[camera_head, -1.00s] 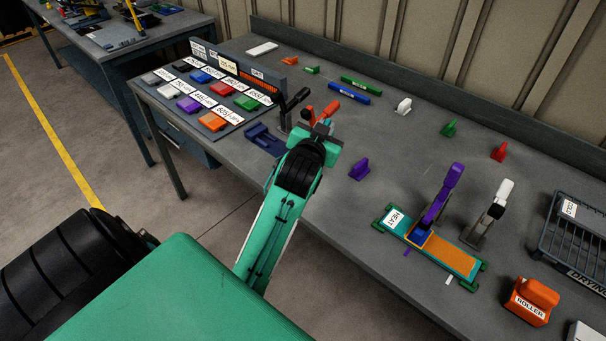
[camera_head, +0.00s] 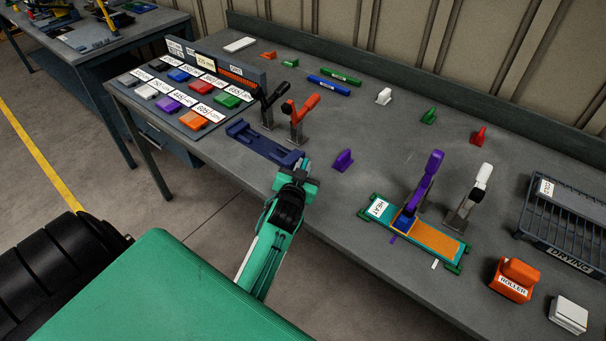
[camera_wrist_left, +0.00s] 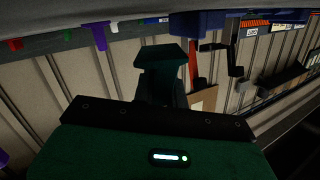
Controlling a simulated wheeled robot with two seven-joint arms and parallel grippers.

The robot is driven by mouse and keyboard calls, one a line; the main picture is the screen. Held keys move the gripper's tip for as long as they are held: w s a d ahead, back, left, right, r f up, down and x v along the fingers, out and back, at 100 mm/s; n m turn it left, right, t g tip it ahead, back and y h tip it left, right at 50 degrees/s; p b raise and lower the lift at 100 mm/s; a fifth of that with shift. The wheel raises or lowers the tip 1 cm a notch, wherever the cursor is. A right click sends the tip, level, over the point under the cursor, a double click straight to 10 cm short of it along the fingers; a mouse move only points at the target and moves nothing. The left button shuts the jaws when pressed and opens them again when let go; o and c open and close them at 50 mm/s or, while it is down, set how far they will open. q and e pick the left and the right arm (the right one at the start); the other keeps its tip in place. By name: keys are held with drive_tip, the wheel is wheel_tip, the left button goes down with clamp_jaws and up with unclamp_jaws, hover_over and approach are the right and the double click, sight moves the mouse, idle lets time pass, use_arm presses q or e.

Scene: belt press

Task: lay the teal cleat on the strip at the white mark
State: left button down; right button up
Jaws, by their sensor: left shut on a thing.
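The orange strip (camera_head: 438,239) lies on a teal bed (camera_head: 377,209) with a HEAT label, at the right front of the bench. A small white mark (camera_head: 434,264) shows at the bed's front side. My left gripper (camera_head: 299,182) is at the bench's front edge, left of the bed and apart from it. It is shut on a dark teal piece, apparently the teal cleat (camera_wrist_left: 160,58), seen ahead of the jaws in the wrist view. The arm and shadow make its outline hard to see. My right gripper is not in view.
A navy fixture (camera_head: 255,140) and purple cleat (camera_head: 343,160) are near my gripper.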

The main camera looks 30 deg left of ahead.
use_arm(q)
wheel_tip(320, 180, down, 3)
idle(0.3)
drive_tip(key=shift+f, duration=0.15)
drive_tip(key=c, duration=1.4)
unclamp_jaws()
drive_tip(key=shift+r, duration=0.2)
